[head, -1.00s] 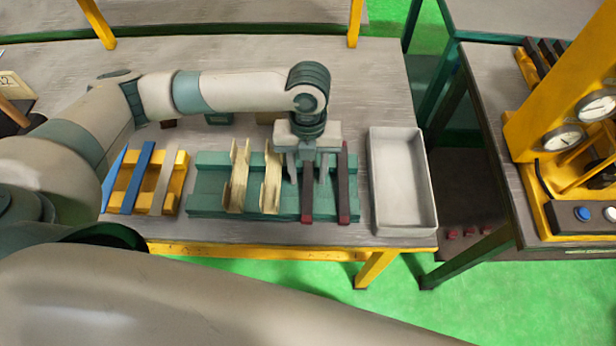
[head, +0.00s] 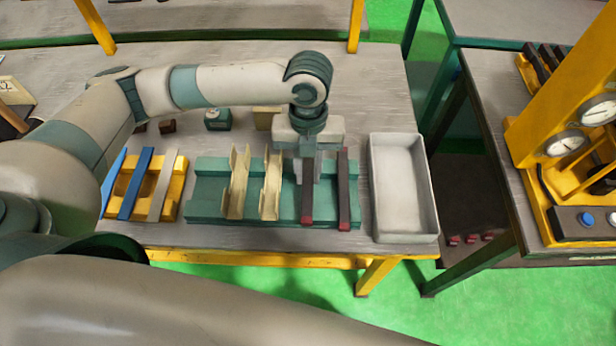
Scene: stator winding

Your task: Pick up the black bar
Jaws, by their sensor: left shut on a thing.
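Two black bars with red ends sit side by side at the right of a green rack (head: 208,207). The left black bar (head: 307,196) is under my left gripper (head: 308,172). The right black bar (head: 343,195) is just to the right of it and free. My left gripper points down, shut on the far part of the left black bar, with its fingers close on both sides. The bar still lines up with the rack; I cannot tell whether it is raised. My right gripper is not in view.
Two cream channel pieces (head: 238,185) stand in the rack left of the gripper. A yellow rack (head: 177,190) with blue and grey strips is farther left. An empty white tray (head: 402,190) lies right of the green rack. A side table with gauges (head: 567,143) stands at right.

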